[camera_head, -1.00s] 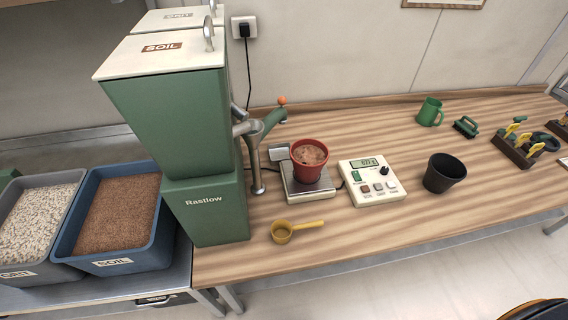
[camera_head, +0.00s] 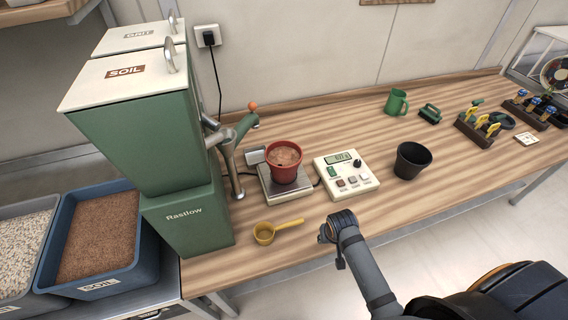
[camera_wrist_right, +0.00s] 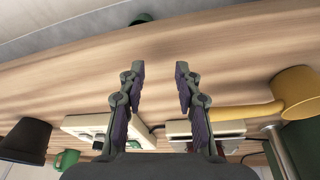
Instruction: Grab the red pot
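The red pot (camera_head: 284,168), filled with brown soil, stands upright on the weighing scale (camera_head: 270,192) in the middle of the table. My right arm comes in from the lower right, and its gripper (camera_head: 328,232) is over the table's front edge, in front of the control box and apart from the pot. In the right wrist view the two fingers of my right gripper (camera_wrist_right: 160,75) are spread with nothing between them. The red pot is not clearly visible in that view; the fingers and gripper body block part of it. My left gripper is not in view.
The control box (camera_head: 346,178) stands right of the scale, then the black pot (camera_head: 410,160). A yellow scoop (camera_head: 268,232) lies in front of the scale and shows in the right wrist view (camera_wrist_right: 292,92). The green dispenser (camera_head: 186,222) and its spout flank the scale's left.

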